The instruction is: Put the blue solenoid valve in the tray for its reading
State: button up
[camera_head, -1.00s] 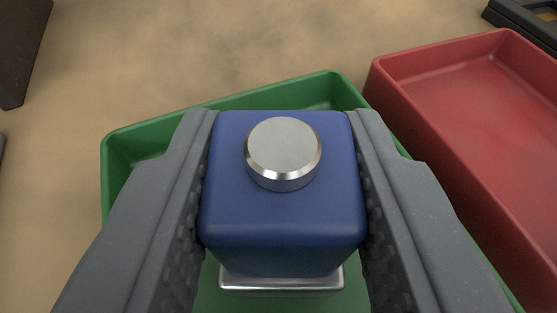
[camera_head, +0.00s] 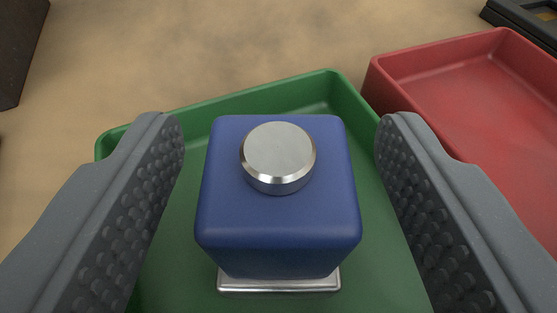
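The blue solenoid valve (camera_head: 278,225) is a blue block with a round silver cap on top and a metal base below. It stands upright inside the green tray (camera_head: 345,97), near the middle of the picture. My gripper (camera_head: 279,135) is open around the valve. One finger is on each side, and a clear gap shows between each finger and the block. The near part of the green tray lies outside the picture, and the fingers cover parts of its sides.
A red tray (camera_head: 440,52) stands right of the green tray, close beside it. A dark object (camera_head: 20,45) is at the upper left, and a black item (camera_head: 522,20) is at the upper right corner. The tan surface (camera_head: 220,50) behind the green tray is clear.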

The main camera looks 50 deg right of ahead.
jog(key=shift+s+a+f, duration=0.1)
jog(key=p+v, duration=0.2)
jog(key=v, duration=1)
jog(key=shift+v, duration=0.75)
grip_shut()
dwell(0.6)
dwell(0.4)
